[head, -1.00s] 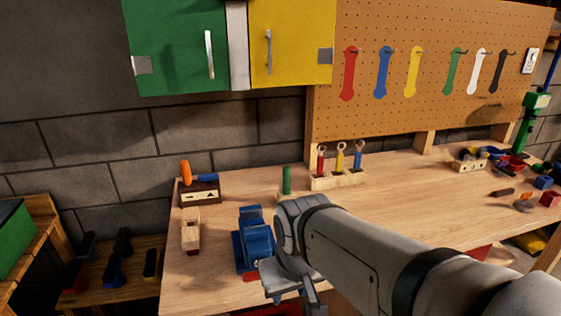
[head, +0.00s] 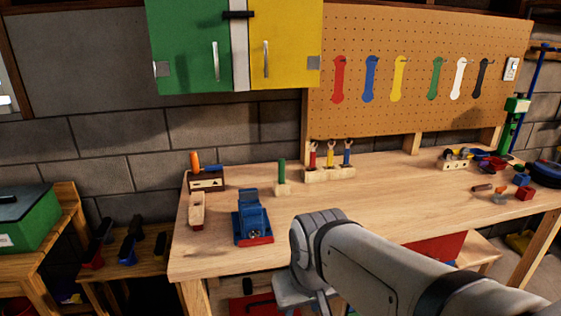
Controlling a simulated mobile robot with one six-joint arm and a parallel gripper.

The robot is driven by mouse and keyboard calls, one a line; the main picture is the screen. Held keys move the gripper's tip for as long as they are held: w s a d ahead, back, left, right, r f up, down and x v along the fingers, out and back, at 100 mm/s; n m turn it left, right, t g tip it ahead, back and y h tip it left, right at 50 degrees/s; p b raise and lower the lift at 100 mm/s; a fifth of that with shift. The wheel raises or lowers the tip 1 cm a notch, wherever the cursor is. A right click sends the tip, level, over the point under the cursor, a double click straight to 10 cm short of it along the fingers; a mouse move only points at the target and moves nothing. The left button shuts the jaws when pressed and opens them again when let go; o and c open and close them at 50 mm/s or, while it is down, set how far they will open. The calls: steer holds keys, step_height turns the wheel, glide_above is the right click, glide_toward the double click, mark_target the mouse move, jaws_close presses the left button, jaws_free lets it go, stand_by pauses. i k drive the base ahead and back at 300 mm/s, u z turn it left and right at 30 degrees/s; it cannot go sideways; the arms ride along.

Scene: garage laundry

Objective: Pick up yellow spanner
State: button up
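A yellow-handled spanner (head: 330,158) stands upright in a light wooden block (head: 340,174) at the back of the workbench, between a red-handled one (head: 313,158) and a blue-handled one (head: 347,157). A flat yellow spanner shape (head: 398,77) is also on the pegboard, in a row with red, blue, green, white and black ones. My gripper (head: 303,298) is low, in front of the bench's front edge and well short of the block. Its tips are mostly cut off or hidden, so I cannot see its opening. It touches neither spanner.
The workbench (head: 390,205) has clear room in its middle. A blue vise (head: 252,222), a green-handled tool (head: 282,175) and a box with orange and blue handles (head: 206,180) stand to the left. Small tools and a toolbox (head: 455,164) lie right. A green-yellow cabinet (head: 228,45) hangs above.

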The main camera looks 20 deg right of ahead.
mark_target(331, 152)
steer(key=z, duration=0.1)
steer(key=i, duration=0.9)
steer(key=u, duration=0.05)
